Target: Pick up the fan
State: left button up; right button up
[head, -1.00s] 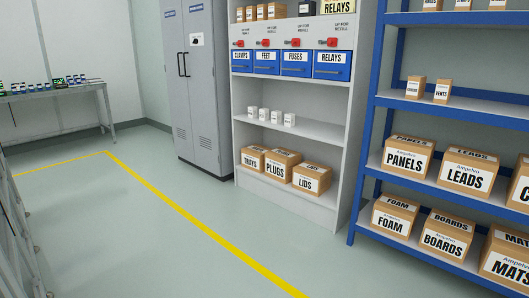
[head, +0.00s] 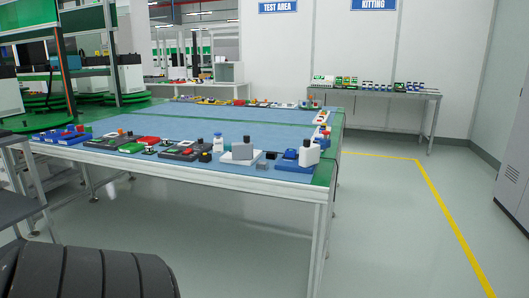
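I cannot make out a fan in the head view. A long table (head: 277,188) with a blue mat and green corner stands at the middle left. Many small parts lie along its near edge: a white bottle with a black cap (head: 309,152), a blue part (head: 289,156), a grey block on a white base (head: 241,152), and red, green and dark parts further left. They are too small for me to tell whether one is a fan. Neither of my grippers shows in the head view.
A back table (head: 428,96) with small items stands by the white wall under the KITTING sign (head: 374,4). Open floor (head: 390,230) with a yellow line (head: 447,213) lies to the right. A grey cabinet (head: 514,168) is at the right edge. A dark ribbed shape (head: 90,272) fills the bottom left.

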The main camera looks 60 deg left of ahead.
aim_at(293, 154)
jog(key=u, duration=1.6)
